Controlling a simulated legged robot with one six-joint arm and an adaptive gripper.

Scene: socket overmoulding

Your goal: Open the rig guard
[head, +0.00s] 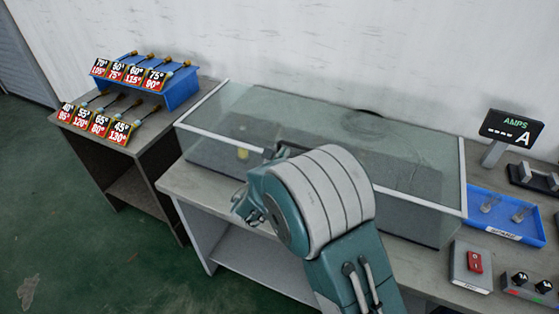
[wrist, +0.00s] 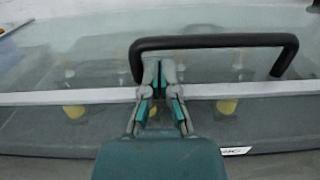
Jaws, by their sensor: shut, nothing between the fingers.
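The rig guard (head: 320,120) is a clear box-shaped cover with white edges, and it sits down over the grey rig on the bench in the head view. In the wrist view its white front edge (wrist: 60,98) runs across the picture. Its black bar handle (wrist: 215,41) stands just above that edge. My gripper (wrist: 158,72) is shut and empty, with its fingertips at the left end of the handle; I cannot tell whether they touch it.
A blue tray (head: 530,225), a red switch box (head: 471,265) and an amps display (head: 510,128) stand at the right. A side table (head: 160,120) at the left holds a blue rack (head: 180,91) with several labelled tools. Yellow round parts (wrist: 226,106) show below the guard's edge.

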